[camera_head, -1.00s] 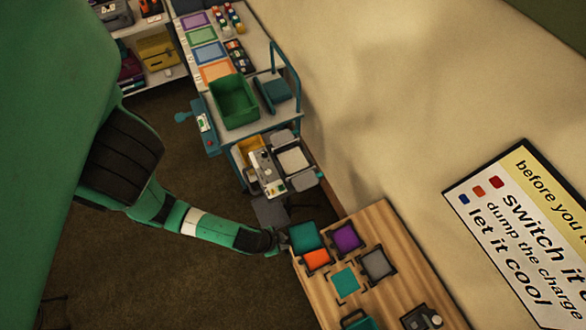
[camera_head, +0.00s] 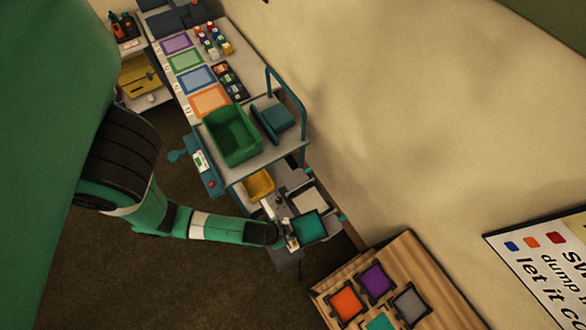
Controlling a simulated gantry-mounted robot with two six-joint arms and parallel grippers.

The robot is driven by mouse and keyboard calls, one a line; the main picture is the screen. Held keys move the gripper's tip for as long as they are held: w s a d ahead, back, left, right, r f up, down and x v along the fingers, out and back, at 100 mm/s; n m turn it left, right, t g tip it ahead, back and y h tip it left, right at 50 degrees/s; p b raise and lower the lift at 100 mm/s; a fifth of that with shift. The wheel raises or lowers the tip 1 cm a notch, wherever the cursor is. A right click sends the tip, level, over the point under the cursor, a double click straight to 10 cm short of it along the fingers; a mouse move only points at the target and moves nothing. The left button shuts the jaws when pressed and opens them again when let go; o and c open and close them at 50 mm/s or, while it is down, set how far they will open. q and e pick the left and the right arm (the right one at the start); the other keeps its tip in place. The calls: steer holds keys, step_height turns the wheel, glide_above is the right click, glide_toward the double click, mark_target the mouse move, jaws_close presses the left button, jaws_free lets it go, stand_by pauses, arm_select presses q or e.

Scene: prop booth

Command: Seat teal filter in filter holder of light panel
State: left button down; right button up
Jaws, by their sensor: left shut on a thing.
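The teal filter (camera_head: 310,227) is a dark-framed teal square. My left gripper (camera_head: 288,236) is shut on its left edge and holds it out to the right. The light panel (camera_head: 308,197), with a pale face and dark flaps, is just above the filter in the picture. The filter overlaps the panel's lower side in this view. I cannot tell whether they touch. The filter holder cannot be made out clearly. My right gripper is not in view.
A wooden table (camera_head: 438,285) at the lower right bears an orange filter (camera_head: 345,303), a purple filter (camera_head: 376,280), a grey filter (camera_head: 410,303) and a teal square. A cart with a green bin (camera_head: 232,133) and a blue rail (camera_head: 290,92) stands above the panel. The wall is to the right.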

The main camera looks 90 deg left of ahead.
arm_select(q)
steer(key=n, duration=0.2)
glide_above(297, 212)
steer(key=s, duration=0.1)
steer(key=shift+d+f+y, duration=0.3)
steer(key=shift+f+y, duration=0.1)
steer(key=shift+f, duration=0.5)
steer(key=shift+a+f, duration=0.1)
steer(key=shift+f, duration=0.15)
steer(key=shift+s+f+b, duration=0.1)
steer(key=shift+f+b, duration=0.3)
steer(key=shift+b, duration=0.05)
steer(key=shift+f+b, duration=0.45)
steer(key=shift+f, duration=0.15)
